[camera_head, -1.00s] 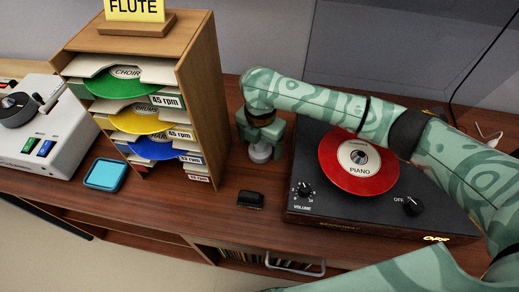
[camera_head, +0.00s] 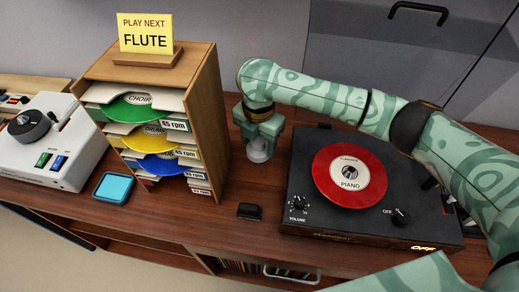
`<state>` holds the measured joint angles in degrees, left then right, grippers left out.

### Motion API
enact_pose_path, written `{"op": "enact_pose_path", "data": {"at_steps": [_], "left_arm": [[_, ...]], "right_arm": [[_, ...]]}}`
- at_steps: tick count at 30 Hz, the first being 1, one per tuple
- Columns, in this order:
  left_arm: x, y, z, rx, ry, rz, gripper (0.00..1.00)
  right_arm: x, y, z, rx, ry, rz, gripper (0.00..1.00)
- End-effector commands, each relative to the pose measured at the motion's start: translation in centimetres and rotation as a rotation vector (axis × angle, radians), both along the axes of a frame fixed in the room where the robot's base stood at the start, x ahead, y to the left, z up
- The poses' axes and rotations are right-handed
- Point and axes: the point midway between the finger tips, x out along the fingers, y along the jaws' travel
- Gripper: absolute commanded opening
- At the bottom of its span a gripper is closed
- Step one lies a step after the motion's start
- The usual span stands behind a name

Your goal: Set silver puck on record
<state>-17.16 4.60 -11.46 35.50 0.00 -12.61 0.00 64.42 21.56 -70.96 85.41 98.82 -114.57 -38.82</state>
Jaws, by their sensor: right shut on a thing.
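The silver puck (camera_head: 258,152) is a small, pale metallic cylinder between the shelf and the record player. My right gripper (camera_head: 260,139), pale green, comes down over it from above and is shut on it. The fingers hide its upper part, and I cannot tell whether it touches the table. The red record (camera_head: 328,188), with a white PIANO label, lies flat on the black record player (camera_head: 301,230), to the right of the gripper. The record's top is clear. My left gripper is not in view.
A wooden shelf (camera_head: 212,108) of records stands just left of the gripper, with a yellow FLUTE sign (camera_head: 146,36) on top. A small black block (camera_head: 249,211) lies in front. A blue square dish (camera_head: 114,187) and a white device (camera_head: 68,168) are at left.

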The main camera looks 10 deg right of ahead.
Motion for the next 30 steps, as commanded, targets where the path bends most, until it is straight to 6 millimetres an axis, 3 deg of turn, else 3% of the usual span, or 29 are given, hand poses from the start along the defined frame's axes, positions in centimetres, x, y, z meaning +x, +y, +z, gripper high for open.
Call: {"op": "enact_pose_path", "data": {"at_steps": [1, 4, 15, 19, 25, 27, 30], "left_arm": [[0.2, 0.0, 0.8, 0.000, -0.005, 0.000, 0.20], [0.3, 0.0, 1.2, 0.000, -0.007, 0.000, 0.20], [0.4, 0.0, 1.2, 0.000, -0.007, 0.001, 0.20], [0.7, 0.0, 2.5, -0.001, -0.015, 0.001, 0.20], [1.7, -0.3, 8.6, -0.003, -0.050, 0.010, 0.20], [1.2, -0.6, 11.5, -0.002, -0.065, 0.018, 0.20], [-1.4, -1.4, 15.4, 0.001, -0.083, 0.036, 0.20]], "right_arm": [[0.0, 0.0, 1.4, -0.001, -0.005, 0.001, 0.29], [0.0, 0.0, 2.3, -0.001, -0.001, 0.001, 0.29], [0.0, 0.0, 2.5, -0.001, 0.002, 0.000, 0.29], [-0.4, -0.2, 3.3, -0.001, 0.001, -0.004, 0.29], [-2.6, -3.3, 6.7, -0.005, 0.008, -0.076, 0.29], [-4.2, -5.5, 8.2, -0.006, 0.009, -0.120, 0.29], [-7.3, -8.9, 10.1, -0.003, 0.005, -0.162, 0.29]]}}
